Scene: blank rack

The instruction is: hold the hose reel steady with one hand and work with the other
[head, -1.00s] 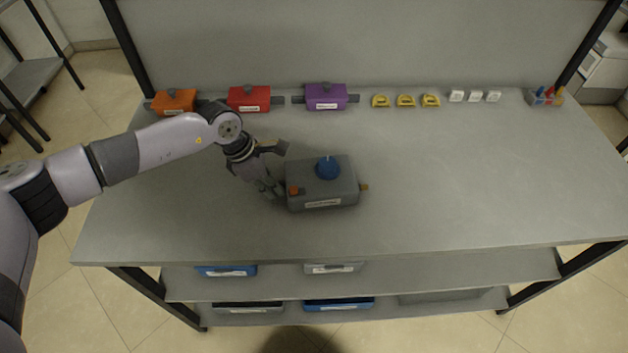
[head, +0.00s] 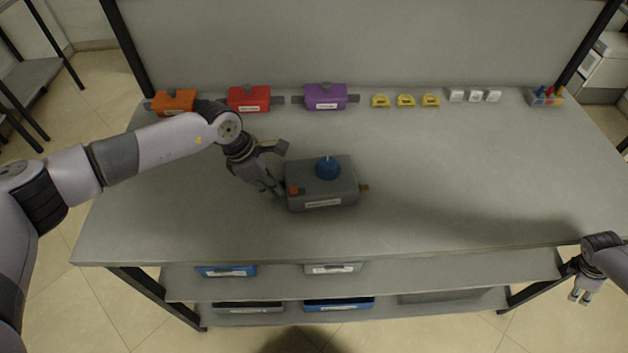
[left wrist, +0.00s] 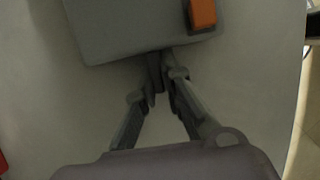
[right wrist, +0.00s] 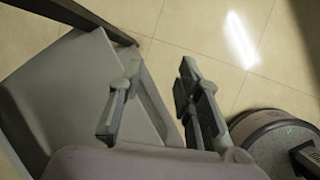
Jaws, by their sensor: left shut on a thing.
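A grey box (head: 322,189) with a blue round knob (head: 328,168), an orange block (head: 294,190) and a small brown stub on its right side stands mid-table. I cannot tell whether it is the hose reel; its label is unreadable. My left gripper (head: 275,190) is at the box's left side. In the left wrist view its fingers (left wrist: 162,80) are closed together on a small dark tab at the edge of the grey box (left wrist: 130,28). My right gripper (head: 580,295) hangs beyond the table's front right corner. In the right wrist view its fingers (right wrist: 155,85) are apart and empty.
Orange (head: 174,102), red (head: 249,98) and purple (head: 325,96) boxes line the back edge. Yellow pieces (head: 406,101), white pieces (head: 474,96) and a small holder (head: 546,97) stand further right. The table right of the grey box is clear. Bins (head: 338,304) sit on lower shelves.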

